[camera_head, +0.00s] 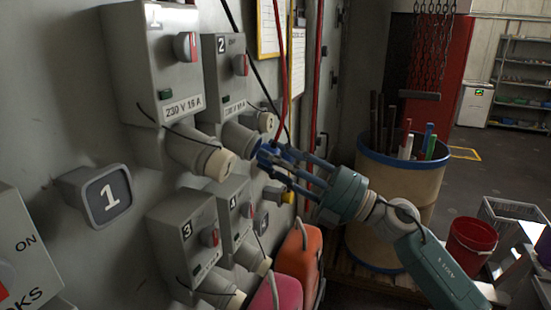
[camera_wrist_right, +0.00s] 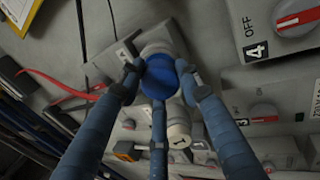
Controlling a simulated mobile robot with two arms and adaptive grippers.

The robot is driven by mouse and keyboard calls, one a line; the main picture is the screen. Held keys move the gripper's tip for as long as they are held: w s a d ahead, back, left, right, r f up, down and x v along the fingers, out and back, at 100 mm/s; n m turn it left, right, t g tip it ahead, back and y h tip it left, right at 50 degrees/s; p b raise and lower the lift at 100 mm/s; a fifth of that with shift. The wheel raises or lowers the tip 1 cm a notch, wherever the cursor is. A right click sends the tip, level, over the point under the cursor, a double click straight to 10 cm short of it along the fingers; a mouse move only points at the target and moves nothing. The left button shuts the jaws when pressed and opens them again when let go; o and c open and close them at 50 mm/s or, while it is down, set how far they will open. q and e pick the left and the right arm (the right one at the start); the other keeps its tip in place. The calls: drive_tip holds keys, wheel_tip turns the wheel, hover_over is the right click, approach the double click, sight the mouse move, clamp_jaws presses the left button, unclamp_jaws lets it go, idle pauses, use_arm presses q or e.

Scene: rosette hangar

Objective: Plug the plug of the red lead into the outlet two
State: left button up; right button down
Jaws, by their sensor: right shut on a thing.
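The outlet two box (camera_head: 224,72), grey with a "2" and a red-marked switch, is on the wall left of my right gripper. Its round socket (camera_head: 236,137) angles down toward the fingertips. My right gripper (camera_head: 274,158) is shut on the blue plug, whose round blue end (camera_wrist_right: 160,76) shows between the three fingers in the wrist view. The red lead (camera_head: 280,70) hangs from above down to the gripper, and it also shows in the wrist view (camera_wrist_right: 62,88). The plug is close to the socket; I cannot tell whether they touch. My left gripper is not in view.
Outlets one (camera_head: 158,60), three (camera_head: 183,240) and four (camera_head: 234,212) surround outlet two. A yellow plug-like piece (camera_head: 287,197) is below the gripper. Orange (camera_head: 300,262) and pink (camera_head: 278,293) cases stand below. A drum (camera_head: 402,190) of rods stands behind my arm.

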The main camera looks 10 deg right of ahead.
drive_tip(key=shift+w+a+r, duration=0.2)
drive_tip(key=shift+w+a, duration=0.05)
drive_tip(key=shift+a, duration=0.1)
drive_tip(key=c, duration=1.1)
unclamp_jaws()
